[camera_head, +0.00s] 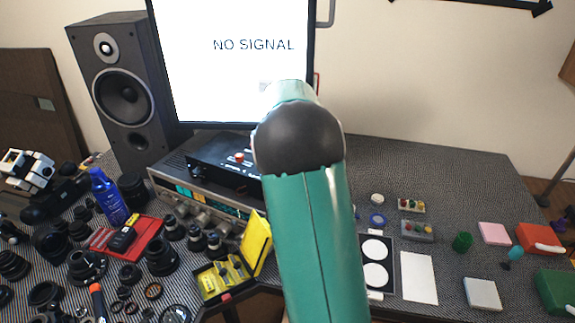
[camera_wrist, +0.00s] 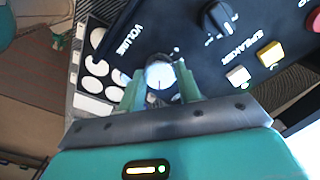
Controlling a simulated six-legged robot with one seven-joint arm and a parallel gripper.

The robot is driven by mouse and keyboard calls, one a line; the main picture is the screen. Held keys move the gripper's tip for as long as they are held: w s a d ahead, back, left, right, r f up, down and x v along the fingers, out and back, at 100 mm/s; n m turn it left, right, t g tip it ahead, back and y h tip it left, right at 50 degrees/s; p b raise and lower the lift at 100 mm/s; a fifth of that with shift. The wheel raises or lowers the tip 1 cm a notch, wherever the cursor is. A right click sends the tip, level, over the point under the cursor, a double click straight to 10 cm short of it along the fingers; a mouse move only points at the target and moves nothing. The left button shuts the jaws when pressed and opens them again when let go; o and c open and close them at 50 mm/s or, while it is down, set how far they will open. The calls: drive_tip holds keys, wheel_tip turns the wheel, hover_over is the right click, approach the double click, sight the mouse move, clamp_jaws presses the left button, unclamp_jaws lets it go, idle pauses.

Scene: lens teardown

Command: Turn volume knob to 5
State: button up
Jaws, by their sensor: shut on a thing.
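In the wrist view, the silver round volume knob (camera_wrist: 160,74) sits on a dark panel (camera_wrist: 165,30) with the word VOLUME beside it. My gripper (camera_wrist: 160,82) is shut on this knob, one green finger on each side. A thin dark line shows on the knob's face. Part of the scale around it is hidden by the fingers, and I cannot read which number it points to. In the head view, the black box (camera_head: 222,172) lies partly behind my arm, which hides my gripper and the knob.
In the wrist view, a black speaker knob (camera_wrist: 218,18), a white button (camera_wrist: 238,76), a yellow button (camera_wrist: 270,53) and a red button (camera_wrist: 314,18) are close by. In the head view, a monitor (camera_head: 230,85) and a loudspeaker (camera_head: 120,85) stand behind; lens parts crowd the left.

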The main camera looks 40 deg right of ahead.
drive_tip(key=shift+m, duration=1)
drive_tip(key=o, duration=1)
drive_tip(key=shift+r, duration=0.15)
wheel_tip(320, 180, up, 14)
drive_tip(key=shift+f, duration=0.2)
